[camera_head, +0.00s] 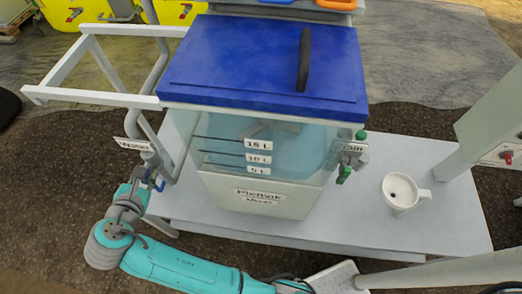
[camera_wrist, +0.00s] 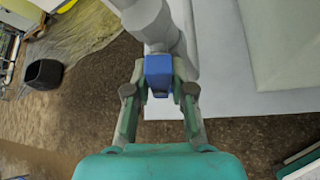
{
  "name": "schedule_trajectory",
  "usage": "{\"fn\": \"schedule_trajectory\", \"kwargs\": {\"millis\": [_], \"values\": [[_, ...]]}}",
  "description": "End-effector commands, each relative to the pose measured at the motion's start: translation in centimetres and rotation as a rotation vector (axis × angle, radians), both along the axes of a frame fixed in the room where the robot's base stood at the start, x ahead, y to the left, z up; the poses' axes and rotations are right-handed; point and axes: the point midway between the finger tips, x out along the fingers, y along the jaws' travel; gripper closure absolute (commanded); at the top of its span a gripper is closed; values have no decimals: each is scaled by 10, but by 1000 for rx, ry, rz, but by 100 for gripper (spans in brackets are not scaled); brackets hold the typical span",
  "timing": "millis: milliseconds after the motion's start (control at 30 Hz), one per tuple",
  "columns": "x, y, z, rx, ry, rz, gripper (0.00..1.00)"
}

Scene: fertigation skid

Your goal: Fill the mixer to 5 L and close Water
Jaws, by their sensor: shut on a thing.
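The mixer (camera_head: 262,200) is a clear-walled tank with a blue lid (camera_head: 235,60) and marks for 15 L, 10 L and 5 L on its front. Its inside looks bluish, but I cannot tell the water level. The Water label (camera_head: 133,144) hangs on the pipe at the tank's left. Below it is the blue Water valve handle (camera_head: 160,184), which also shows in the wrist view (camera_wrist: 158,70). My gripper (camera_head: 146,181) is shut on this handle, with a finger on each side of it in the wrist view (camera_wrist: 159,92). The handle's exact angle is hard to tell.
A green drain valve (camera_head: 344,174) sits at the tank's right. A white cup (camera_head: 403,194) stands on the grey platform (camera_head: 300,232). A grey post rises at the right.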

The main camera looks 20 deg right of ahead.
Motion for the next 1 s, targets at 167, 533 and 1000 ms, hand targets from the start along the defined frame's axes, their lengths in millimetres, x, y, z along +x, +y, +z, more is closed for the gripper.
{"fn": "schedule_trajectory", "kwargs": {"millis": [167,533,1000], "values": [[-1,-2,-2,196,-114,0,100],[0,-2,-1,544,-315,0,100],[0,-1,0,615,-356,-1,100]]}}
